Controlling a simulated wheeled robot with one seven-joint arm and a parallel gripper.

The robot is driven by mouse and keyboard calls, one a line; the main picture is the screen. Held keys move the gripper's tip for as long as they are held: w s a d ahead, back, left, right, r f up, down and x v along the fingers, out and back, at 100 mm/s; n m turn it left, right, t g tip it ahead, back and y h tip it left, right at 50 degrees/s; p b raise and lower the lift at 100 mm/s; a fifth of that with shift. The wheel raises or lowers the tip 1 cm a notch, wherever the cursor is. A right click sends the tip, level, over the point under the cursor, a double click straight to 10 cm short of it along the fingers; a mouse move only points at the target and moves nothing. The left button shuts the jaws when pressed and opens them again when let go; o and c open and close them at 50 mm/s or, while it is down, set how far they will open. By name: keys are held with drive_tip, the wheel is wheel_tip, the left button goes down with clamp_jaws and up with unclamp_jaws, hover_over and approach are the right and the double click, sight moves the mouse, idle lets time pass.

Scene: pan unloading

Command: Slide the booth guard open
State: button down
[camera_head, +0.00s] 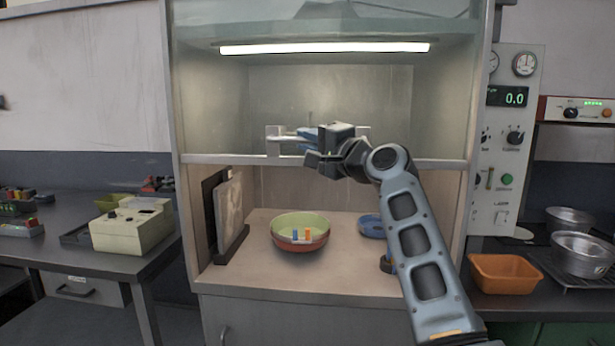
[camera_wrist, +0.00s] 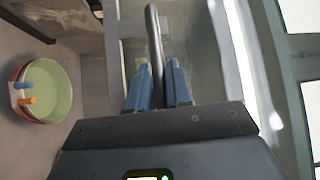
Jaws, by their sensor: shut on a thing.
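The booth guard is a clear pane with a pale bottom rail (camera_head: 225,159) across the booth front. The rail stands about midway up, with the booth open below it. A horizontal handle bar on a pale bracket (camera_head: 273,142) sits just above the rail. My gripper (camera_head: 304,136) is at this handle, its blue fingers pointing left in the head view. In the wrist view the grey handle bar (camera_wrist: 153,40) runs between the two blue fingers (camera_wrist: 158,85), and they are shut on it. My wrist hides the handle's right part in the head view.
Inside the booth are a red-and-green pan (camera_head: 300,243) with blue and orange pegs, a blue dish (camera_head: 371,226) partly behind my arm, and an upright panel rack (camera_head: 228,215). An orange bin (camera_head: 506,273) and metal pots (camera_head: 582,250) stand right. A beige device (camera_head: 130,226) stands left.

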wheel_tip(320, 180, up, 6)
drive_tip(key=shift+f+p, duration=0.25)
drive_tip(key=shift+p, duration=0.75)
drive_tip(key=c, duration=1.2)
unclamp_jaws()
drive_tip(key=shift+o, duration=0.2)
drive_tip(key=shift+s+d+f, duration=0.25)
drive_tip(key=shift+s+d, duration=0.15)
drive_tip(key=r+b+v, duration=0.1)
drive_tip(key=v, duration=0.5)
drive_tip(key=shift+s+d+f+b, duration=0.25)
drive_tip(key=shift+f+b, duration=0.15)
drive_tip(key=shift+f, duration=0.05)
